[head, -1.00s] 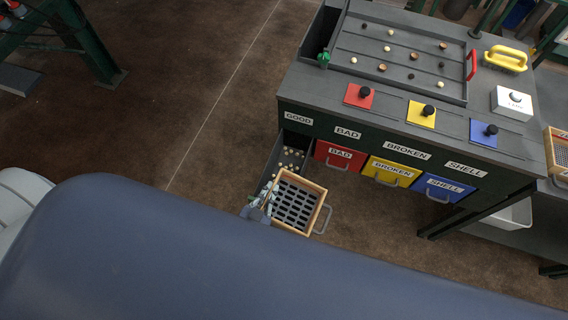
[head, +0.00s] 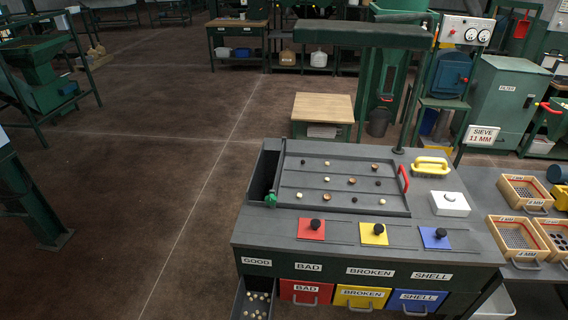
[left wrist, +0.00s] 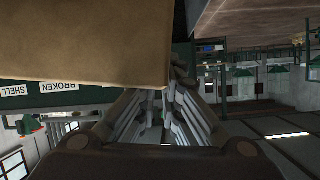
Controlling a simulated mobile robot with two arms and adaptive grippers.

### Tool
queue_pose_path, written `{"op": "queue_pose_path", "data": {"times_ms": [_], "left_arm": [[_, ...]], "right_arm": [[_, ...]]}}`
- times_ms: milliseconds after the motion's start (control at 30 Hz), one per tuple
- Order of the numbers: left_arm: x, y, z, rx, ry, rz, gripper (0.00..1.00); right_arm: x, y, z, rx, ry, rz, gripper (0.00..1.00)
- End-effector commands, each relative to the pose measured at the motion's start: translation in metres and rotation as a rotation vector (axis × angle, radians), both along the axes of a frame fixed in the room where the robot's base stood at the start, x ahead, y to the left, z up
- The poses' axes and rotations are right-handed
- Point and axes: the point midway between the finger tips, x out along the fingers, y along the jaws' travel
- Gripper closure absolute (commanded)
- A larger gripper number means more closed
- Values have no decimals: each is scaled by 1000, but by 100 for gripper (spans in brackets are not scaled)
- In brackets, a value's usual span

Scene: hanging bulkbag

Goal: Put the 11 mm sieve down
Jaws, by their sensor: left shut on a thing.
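In the left wrist view a plain tan wooden side of the sieve (left wrist: 85,45) fills the upper left, close to the camera. My left gripper (left wrist: 165,90) is shut on its edge. The sieve's mesh and size label are hidden there. Neither gripper nor the held sieve shows in the head view now. A sign reading SIEVE 11 MM (head: 485,134) stands behind the side table at the right. My right gripper is in neither view.
The sorting bench (head: 360,232) has a tray (head: 340,168) of scattered nuts. The GOOD drawer (head: 240,298) is open with nuts inside. Several wooden sieves, including one at the near right (head: 515,237), occupy the side table (head: 485,185).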

Motion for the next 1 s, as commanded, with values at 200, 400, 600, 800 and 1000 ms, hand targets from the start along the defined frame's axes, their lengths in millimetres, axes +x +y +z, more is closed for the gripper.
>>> {"op": "queue_pose_path", "data": {"times_ms": [200, 400, 600, 800, 1000], "left_arm": [[27, -34, -4, -172, -2, 105, 100], [38, -23, 9, -218, 47, 111, 100], [42, -19, 10, -259, 92, 116, 100], [42, -17, 8, -273, 113, 114, 100], [41, -16, 6, -274, 117, 115, 100]], "right_arm": [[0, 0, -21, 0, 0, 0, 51], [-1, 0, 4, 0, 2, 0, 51], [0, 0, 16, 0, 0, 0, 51], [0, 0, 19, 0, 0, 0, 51], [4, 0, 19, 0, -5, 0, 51]]}}
